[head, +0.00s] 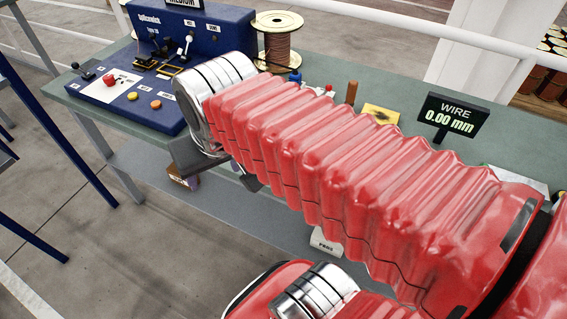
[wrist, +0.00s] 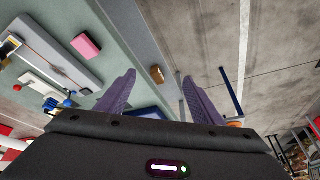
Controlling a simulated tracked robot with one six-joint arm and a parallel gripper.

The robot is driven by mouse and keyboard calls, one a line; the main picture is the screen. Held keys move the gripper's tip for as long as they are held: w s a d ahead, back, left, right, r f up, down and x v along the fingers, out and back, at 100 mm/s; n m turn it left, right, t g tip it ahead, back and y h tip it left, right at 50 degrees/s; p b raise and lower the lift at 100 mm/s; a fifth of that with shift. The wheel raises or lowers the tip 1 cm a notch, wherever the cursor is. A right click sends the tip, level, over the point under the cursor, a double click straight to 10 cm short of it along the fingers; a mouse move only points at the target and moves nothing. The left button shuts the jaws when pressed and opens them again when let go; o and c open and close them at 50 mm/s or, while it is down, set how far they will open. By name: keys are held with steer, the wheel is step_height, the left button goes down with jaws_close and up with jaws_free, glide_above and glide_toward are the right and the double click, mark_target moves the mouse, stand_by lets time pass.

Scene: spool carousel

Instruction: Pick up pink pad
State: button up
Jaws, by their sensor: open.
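The pink pad (wrist: 86,45) is a small block lying on the grey-green table (wrist: 119,38), seen in the upper left of the wrist view. I cannot see it in the head view, where my red arm covers much of the table. My gripper (wrist: 159,77) is open with nothing between its two purple fingers. The pad is apart from it, up and left of the left finger in the wrist view. In the head view my gripper (head: 222,168) shows partly, below the silver wrist, out past the table's front edge.
A blue control console (head: 165,60) with levers and buttons stands at the table's left. A copper wire spool (head: 277,42) stands behind my wrist. A WIRE display (head: 450,118) reads 0.00 mm. A small brown box (head: 183,180) sits below table height. Floor is open at lower left.

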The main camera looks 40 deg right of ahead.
steer(key=shift+o, duration=0.9)
steer(key=w+d+m+g, duration=0.2)
steer(key=d+m, duration=0.3)
steer(key=d, duration=0.3)
steer(key=shift+d, duration=0.3)
steer(key=d+f+m+g, duration=0.1)
steer(key=d+m+g, duration=0.1)
steer(key=d+m, duration=0.4)
steer(key=d, duration=0.5)
steer(key=shift+f+m+g+y, duration=0.15)
steer(key=shift+m+g+y, duration=0.15)
steer(key=shift+s, duration=0.1)
step_height(320, 180, down, 8)
steer(key=shift+f, duration=0.3)
